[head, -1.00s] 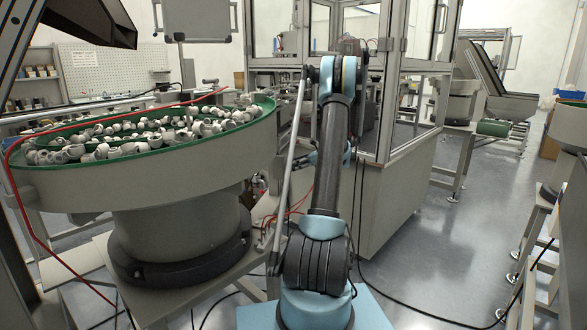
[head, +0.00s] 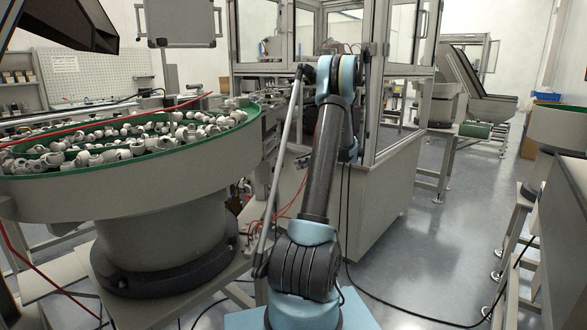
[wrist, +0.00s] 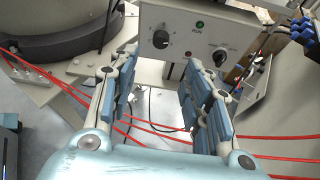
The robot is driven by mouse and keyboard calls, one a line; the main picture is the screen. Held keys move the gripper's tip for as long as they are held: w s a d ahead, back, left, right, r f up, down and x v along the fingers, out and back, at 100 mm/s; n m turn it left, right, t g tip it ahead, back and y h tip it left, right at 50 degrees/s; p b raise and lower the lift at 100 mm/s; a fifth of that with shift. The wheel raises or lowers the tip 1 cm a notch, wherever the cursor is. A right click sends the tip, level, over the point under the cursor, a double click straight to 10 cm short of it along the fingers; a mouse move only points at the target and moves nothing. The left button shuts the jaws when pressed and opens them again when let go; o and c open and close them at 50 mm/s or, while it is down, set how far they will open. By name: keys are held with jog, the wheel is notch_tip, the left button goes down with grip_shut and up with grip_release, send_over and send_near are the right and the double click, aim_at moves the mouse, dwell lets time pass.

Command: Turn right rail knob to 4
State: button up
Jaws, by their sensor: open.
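A pale control box (wrist: 181,50) is at the top centre of the wrist view. It carries a larger black knob (wrist: 161,39) with dial marks around it, and a smaller dark knob (wrist: 220,56) to its right. The dial numbers are too small to read, and I cannot tell which knob the task names. My gripper (wrist: 161,66) is open and empty, with its blue-padded fingers on either side of the view. The fingertips lie just below the box face in the picture, apart from both knobs. In the head view, my gripper is hidden behind my arm.
A green light (wrist: 199,24) is on the box between the knobs. Red tubes (wrist: 270,137) run below the fingers. A large feeder bowl (head: 130,185) full of white parts stands left of my arm. A glass-walled machine (head: 385,190) is behind; open floor (head: 430,250) lies right.

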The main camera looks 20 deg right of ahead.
jog(key=shift+s+d+r, duration=0.1)
jog(key=shift+s+d, duration=0.05)
jog(key=shift+d, duration=0.15)
jog(key=m+t+y, duration=0.4)
jog(key=t+y, duration=0.2)
jog(key=t, duration=0.1)
send_near(275, 170)
jog(key=w+x, duration=0.1)
jog(key=x, duration=0.6)
jog(key=shift+w+d+f+y, duration=0.15)
jog(key=shift+w+f+y, duration=0.1)
jog(key=shift+y, duration=0.05)
dwell(0.6)
grip_shut()
